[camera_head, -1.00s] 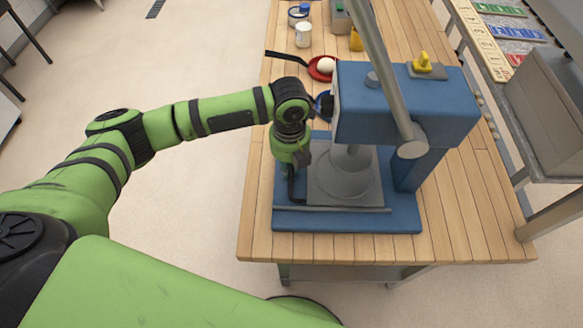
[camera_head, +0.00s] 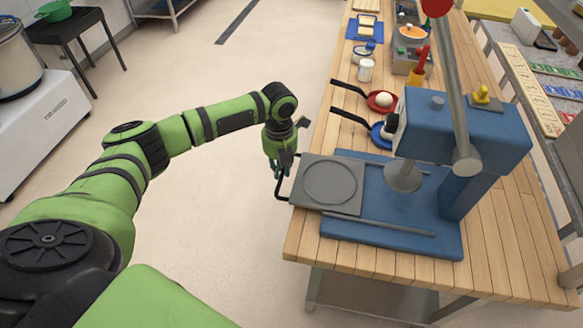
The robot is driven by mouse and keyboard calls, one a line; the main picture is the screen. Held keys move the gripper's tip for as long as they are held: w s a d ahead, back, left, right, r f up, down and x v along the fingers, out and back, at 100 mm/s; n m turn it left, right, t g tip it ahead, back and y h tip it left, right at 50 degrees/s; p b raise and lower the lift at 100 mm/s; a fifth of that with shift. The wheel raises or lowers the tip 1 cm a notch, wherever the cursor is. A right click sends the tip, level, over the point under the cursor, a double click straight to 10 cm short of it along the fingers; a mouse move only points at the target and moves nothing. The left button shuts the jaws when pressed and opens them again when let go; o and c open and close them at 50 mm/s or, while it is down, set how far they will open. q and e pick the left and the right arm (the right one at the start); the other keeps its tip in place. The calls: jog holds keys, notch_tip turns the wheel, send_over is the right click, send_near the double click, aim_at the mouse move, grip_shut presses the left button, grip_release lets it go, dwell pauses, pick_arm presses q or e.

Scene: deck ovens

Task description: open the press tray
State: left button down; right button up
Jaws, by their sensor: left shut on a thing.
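The blue press (camera_head: 470,130) stands on the wooden table, with its long grey lever rising to a red knob at the top of the view. Its grey square tray (camera_head: 330,184), with a round ring on top, is slid out to the left of the press head and reaches the table's left edge. The round press plate (camera_head: 403,177) hangs above the blue base, apart from the tray. My left gripper (camera_head: 279,172) is shut on the tray's black handle (camera_head: 281,188) at the tray's left side, beyond the table edge. My right gripper is not in view.
Red (camera_head: 382,101) and blue (camera_head: 383,135) pans lie behind the press, the red one holding a white ball. A white cup (camera_head: 366,70) and a burner with an orange pot (camera_head: 413,36) stand farther back. Open floor lies left of the table.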

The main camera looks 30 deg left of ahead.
pick_arm(q)
jog(key=shift+a, duration=0.1)
jog(key=c, duration=1.2)
grip_release()
jog(key=shift+o, duration=0.2)
jog(key=shift+r, duration=0.1)
notch_tip(320, 180, up, 12)
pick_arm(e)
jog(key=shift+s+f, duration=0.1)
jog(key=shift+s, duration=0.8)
